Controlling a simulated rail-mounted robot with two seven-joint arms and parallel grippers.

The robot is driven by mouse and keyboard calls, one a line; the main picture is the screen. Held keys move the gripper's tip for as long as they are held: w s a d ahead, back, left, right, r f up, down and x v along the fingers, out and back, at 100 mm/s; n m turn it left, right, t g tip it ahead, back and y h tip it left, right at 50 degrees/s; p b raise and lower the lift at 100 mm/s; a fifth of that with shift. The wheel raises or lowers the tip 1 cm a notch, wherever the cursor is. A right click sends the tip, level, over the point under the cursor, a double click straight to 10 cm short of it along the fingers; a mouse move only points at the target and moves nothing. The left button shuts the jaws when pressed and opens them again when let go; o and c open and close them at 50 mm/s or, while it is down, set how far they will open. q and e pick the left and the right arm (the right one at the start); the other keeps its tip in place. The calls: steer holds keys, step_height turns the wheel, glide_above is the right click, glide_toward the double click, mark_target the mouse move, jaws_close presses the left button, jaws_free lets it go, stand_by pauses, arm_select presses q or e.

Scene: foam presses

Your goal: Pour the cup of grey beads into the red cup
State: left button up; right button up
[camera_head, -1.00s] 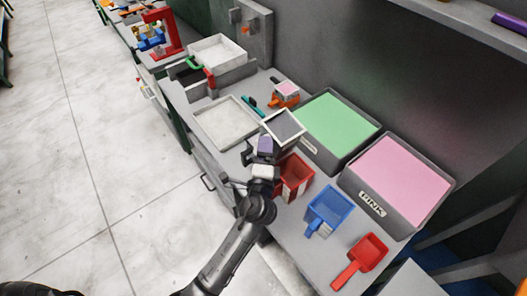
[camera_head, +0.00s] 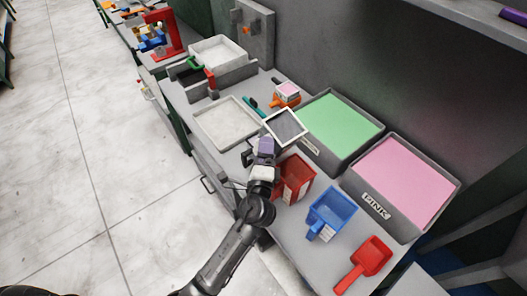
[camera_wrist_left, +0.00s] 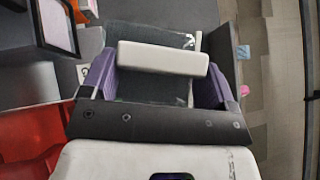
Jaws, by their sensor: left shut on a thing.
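The cup of grey beads (camera_head: 287,126) is square with a pale rim, and dark grey fills its opening. My left gripper (camera_head: 266,148) is shut on it and holds it above the bench, up and slightly left of the red cup. In the left wrist view the purple fingers stand either side of a white bar, with the cup's dark grey part (camera_wrist_left: 150,88) behind it. The red cup (camera_head: 301,183) stands on the bench, partly hidden by my left gripper and wrist. Red walls (camera_wrist_left: 30,135) show at the lower left of the wrist view. My right gripper is not in view.
A green-filled bin (camera_head: 338,122) and a pink-filled bin (camera_head: 405,180) stand along the wall. A pale shallow tray (camera_head: 226,122) lies left of the held cup.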

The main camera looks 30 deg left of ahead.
arm_select(q)
steer(key=shift+a+m+t+b, duration=0.1)
steer(key=shift+m+t+b, duration=0.25)
steer(key=shift+b, duration=0.3)
steer(key=shift+w+a+f+m+t+b, duration=0.15)
steer(key=shift+m+t+b, duration=0.2)
steer(key=shift+b, duration=0.5)
steer(key=shift+a+m+t+b, duration=0.15)
steer(key=shift+m+t+b, duration=0.35)
steer(key=shift+b, duration=0.3)
steer(key=shift+a+m+t+h+b, duration=0.1)
steer(key=shift+m+t+h+b, duration=0.2)
steer(key=shift+m+t+b, duration=0.4)
steer(key=shift+m+b, duration=0.4)
steer(key=shift+b, duration=0.45)
steer(key=shift+a+f+m+t+h+b, duration=0.2)
steer(key=shift+m+t+h+b, duration=0.3)
steer(key=shift+m+t+b, duration=0.35)
steer(key=shift+w+f+m+t+h+b, duration=0.1)
steer(key=shift+m+t+h+b, duration=0.2)
steer(key=shift+m+b, duration=0.45)
steer(key=shift+f+m+t+h+b, duration=0.15)
steer(key=shift+m+t+h+b, duration=0.4)
steer(key=shift+m+h+b, duration=0.35)
steer(key=shift+f+m+t+h+b, duration=0.15)
steer(key=shift+m+t+h+b, duration=0.25)
steer(key=shift+m+b, duration=0.45)
